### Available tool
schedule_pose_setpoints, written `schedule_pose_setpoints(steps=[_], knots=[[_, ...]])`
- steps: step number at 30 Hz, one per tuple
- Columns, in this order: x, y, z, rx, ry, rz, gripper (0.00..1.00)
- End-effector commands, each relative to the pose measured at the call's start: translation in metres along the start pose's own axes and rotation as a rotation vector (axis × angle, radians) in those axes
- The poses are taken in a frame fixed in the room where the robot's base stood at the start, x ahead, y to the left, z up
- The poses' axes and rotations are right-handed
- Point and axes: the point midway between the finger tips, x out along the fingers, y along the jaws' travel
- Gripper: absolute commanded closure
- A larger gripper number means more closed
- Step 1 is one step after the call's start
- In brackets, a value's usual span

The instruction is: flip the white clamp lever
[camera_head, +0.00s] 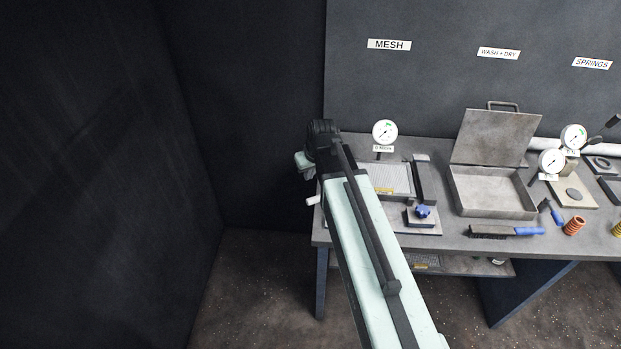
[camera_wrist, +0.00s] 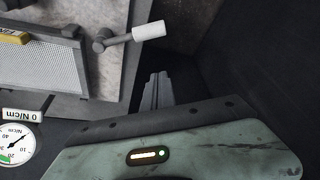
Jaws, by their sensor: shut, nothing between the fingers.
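The white clamp lever (camera_wrist: 149,31) shows near the top of the wrist view. Its grey arm runs left to a pivot (camera_wrist: 104,38) at the edge of the mesh frame (camera_wrist: 87,60), and the handle points right, past that edge. In the head view the white handle (camera_head: 313,200) juts out at the table's left end, beside my arm. My gripper (camera_wrist: 158,78) is shut and empty, below the white handle in the wrist view and apart from it. In the head view my arm hides the pivot and the fingertips cannot be made out.
The mesh panel (camera_head: 398,180) lies on the grey table (camera_head: 460,241), with a dial gauge (camera_head: 385,132) behind it. A block with a blue knob (camera_head: 422,211), an open metal box (camera_head: 491,207) and a blue-handled brush (camera_head: 515,231) stand to the right. A dark wall (camera_head: 100,150) is at left.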

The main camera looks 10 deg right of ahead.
Motion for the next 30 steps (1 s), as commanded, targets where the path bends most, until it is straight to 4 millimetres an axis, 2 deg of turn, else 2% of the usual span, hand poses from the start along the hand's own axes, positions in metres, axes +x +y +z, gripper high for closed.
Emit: schedule_pose_setpoints(steps=[1, 9, 10, 11, 15, 30], knots=[[0.021, 0.0, 0.002, 0.0, 0.0, 0.0, 1.0], [0.079, -0.001, 0.003, -0.001, 0.0, -0.001, 1.0], [0.067, -0.001, 0.013, 0.0, 0.0, 0.0, 1.0], [0.063, -0.002, 0.02, 0.0, 0.0, 0.0, 1.0], [0.059, -0.001, 0.038, -0.001, 0.0, 0.0, 1.0], [0.058, -0.005, 0.039, -0.018, 0.0, -0.007, 1.0]])
